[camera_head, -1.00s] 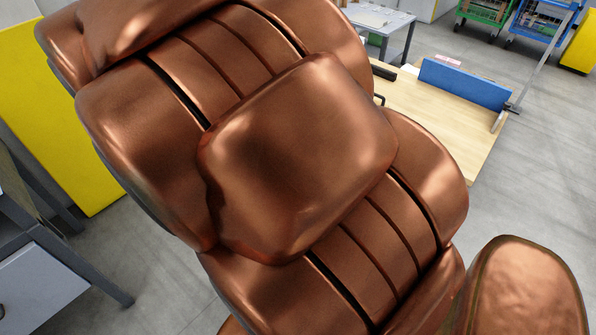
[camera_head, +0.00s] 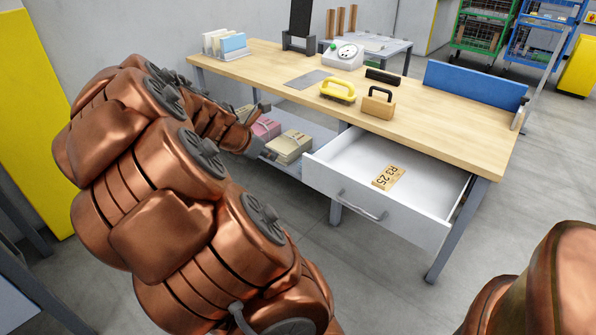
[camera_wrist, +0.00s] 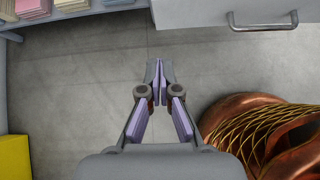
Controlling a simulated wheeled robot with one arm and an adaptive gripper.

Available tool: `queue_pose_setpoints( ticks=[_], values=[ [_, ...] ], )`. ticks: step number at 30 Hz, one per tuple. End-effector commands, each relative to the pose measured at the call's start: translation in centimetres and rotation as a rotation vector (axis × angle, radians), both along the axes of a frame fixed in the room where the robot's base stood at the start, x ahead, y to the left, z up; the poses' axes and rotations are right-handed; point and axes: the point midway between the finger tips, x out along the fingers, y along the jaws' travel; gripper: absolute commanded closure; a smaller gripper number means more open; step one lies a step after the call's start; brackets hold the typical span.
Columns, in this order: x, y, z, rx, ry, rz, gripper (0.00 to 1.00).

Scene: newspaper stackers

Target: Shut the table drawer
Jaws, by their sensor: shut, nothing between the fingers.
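The table drawer (camera_head: 330,188) is pulled open from the front of the wooden-topped table (camera_head: 440,117). It is white with a bar handle (camera_head: 362,207) on its front. A small wooden plate marked "R3 25" (camera_head: 388,177) lies inside it. In the wrist view, part of the drawer front (camera_wrist: 210,12) and its handle (camera_wrist: 262,24) show at the top right. My gripper (camera_wrist: 158,97) is shut and empty over the grey floor, apart from the drawer. In the head view my gripper (camera_head: 262,108) is small and partly hidden, left of the drawer by the table's front edge.
Bundled stacks (camera_head: 288,146) sit on the table's lower shelf (camera_head: 318,132), left of the drawer. A yellow-handled tool (camera_head: 338,91), a wooden block with a black handle (camera_head: 378,103) and a scale (camera_head: 343,56) stand on top. Floor before the drawer is clear.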

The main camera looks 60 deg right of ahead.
Motion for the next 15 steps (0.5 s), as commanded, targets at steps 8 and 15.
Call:
queue_pose_setpoints(
  ticks=[8, 15],
  values=[
    [-0.1, -1.6, -1.9, -0.006, 0.04, 0.033, 1.0],
    [-0.6, -4.3, -4.7, -0.006, 0.037, 0.032, 1.0]
  ],
)
